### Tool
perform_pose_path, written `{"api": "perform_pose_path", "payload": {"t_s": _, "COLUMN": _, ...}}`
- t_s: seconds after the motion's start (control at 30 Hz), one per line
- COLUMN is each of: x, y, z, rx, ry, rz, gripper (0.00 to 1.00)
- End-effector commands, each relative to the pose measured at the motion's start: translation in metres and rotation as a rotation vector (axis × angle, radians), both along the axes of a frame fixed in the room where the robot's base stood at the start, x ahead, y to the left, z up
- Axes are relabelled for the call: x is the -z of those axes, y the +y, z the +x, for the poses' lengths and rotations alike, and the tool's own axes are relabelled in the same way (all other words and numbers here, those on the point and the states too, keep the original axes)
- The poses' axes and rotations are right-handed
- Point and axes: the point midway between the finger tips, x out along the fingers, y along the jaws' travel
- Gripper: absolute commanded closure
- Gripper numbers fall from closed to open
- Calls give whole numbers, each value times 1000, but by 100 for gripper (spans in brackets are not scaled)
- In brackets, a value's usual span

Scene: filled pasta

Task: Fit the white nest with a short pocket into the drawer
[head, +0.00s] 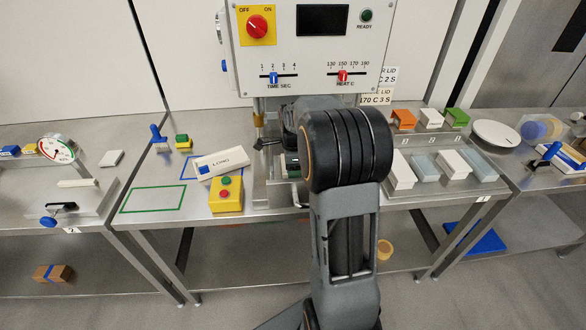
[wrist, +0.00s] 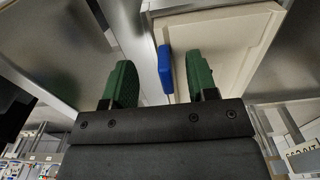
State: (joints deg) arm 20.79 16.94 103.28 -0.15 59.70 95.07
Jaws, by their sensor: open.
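Two white blocks, possibly nests, stand in the front row of the right rack (head: 430,192): one at its left end (head: 402,172), one right of centre (head: 453,163). A smaller white block (head: 430,118) stands in the back row. I cannot tell their pocket lengths. A white piece marked LONG (head: 221,162) lies tilted by the yellow button box (head: 226,195). The drawer area below the machine is mostly hidden by my arm. My gripper (wrist: 159,80) is open; its green-padded fingers point at a cream panel (wrist: 228,45), with a blue piece (wrist: 165,68) between them, apparently not gripped.
The machine panel (head: 312,45) rises above the middle table. Pale blue blocks (head: 425,167) share the front row; orange (head: 403,119) and green (head: 456,117) ones flank the back row. A green outline (head: 153,199) on the left of the table is empty.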

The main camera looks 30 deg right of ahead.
Motion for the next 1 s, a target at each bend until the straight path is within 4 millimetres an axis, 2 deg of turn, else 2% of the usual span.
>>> {"api": "perform_pose_path", "payload": {"t_s": 0.27, "x": -13, "y": 0, "z": 0, "rx": 0, "ry": 0, "rz": 0, "gripper": 47}}
{"api": "perform_pose_path", "payload": {"t_s": 1.0, "x": -70, "y": 0, "z": 0, "rx": 0, "ry": 0, "rz": 0, "gripper": 47}}
